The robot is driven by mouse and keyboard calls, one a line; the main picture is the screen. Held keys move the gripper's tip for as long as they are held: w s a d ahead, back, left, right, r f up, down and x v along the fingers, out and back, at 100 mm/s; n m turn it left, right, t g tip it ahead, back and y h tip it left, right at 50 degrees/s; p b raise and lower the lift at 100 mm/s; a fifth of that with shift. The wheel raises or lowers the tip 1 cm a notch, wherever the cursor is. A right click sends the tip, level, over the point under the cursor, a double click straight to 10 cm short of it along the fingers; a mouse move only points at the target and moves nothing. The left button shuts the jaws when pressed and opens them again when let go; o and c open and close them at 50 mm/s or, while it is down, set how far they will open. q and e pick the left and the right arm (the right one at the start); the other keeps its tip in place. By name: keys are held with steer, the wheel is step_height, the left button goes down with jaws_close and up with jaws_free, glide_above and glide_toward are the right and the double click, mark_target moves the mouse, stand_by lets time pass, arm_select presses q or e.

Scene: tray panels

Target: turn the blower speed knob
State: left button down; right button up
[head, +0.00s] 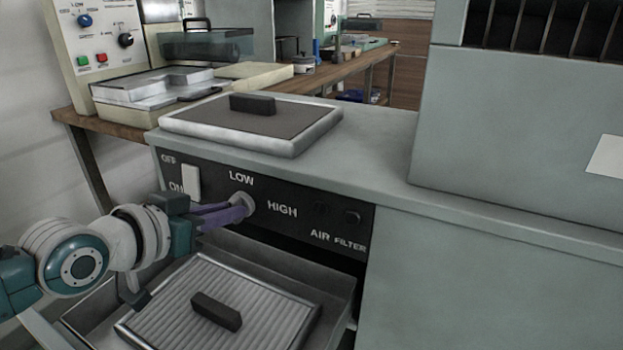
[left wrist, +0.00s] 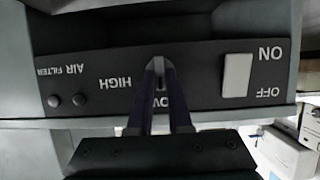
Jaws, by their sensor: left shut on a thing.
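The blower speed knob (head: 243,201) is a small grey round knob on the black control panel (head: 285,224), between the LOW and HIGH labels. My left gripper (head: 236,210) comes in from the left, and its two purple fingers are shut on the knob. In the left wrist view the panel is upside down, and the fingertips (left wrist: 159,70) meet at the knob, which they mostly hide. The fingers partly cover the LOW label there. How far the knob is turned cannot be told. My right gripper is not in view.
A white OFF/ON switch (head: 191,182) sits left of the knob. Below is an open drawer with a ribbed, handled panel (head: 178,319). A framed lid (head: 300,143) lies on top of the cabinet. A tall grey housing (head: 510,140) stands at right.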

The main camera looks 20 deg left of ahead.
arm_select(q)
steer(key=c, duration=0.8)
jaws_free()
steer(key=shift+c, duration=0.2)
steer(key=p+v, duration=0.4)
steer(key=v, duration=0.5)
steer(key=shift+s+r, duration=0.25)
steer(key=shift+s, duration=0.15)
